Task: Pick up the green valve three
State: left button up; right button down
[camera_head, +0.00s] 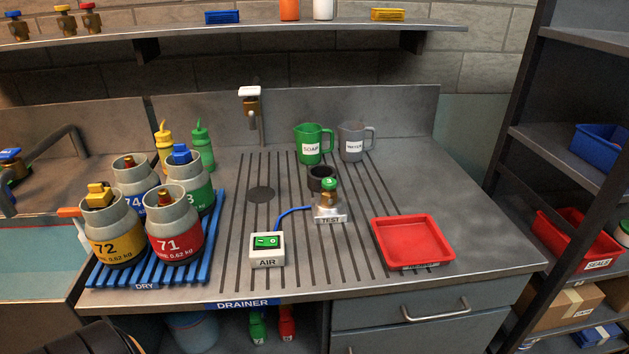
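The green valve three (329,186) is a small brass fitting with a round green top marked with a 3. It stands upright on the grey test stand (329,212) labelled TEST, in the middle of the drainer. A blue hose runs from the stand to the white AIR switch box (267,258), which has a green switch. Neither of my grippers shows. A dark rounded part, apparently of my own arm, is at the bottom left edge.
A red tray (413,224) lies empty to the right. A dark cup (321,178) stands right behind the valve, with the green SOAP jug (308,148) and grey jug (352,142) farther back. Several gas cylinders crowd the blue DRY rack (113,274) at left.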

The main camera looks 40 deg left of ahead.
aim_at(328, 194)
jog(key=j+u, duration=0.1)
jog(key=u, duration=0.4)
jog(key=j+u, duration=0.1)
jog(key=u, duration=0.4)
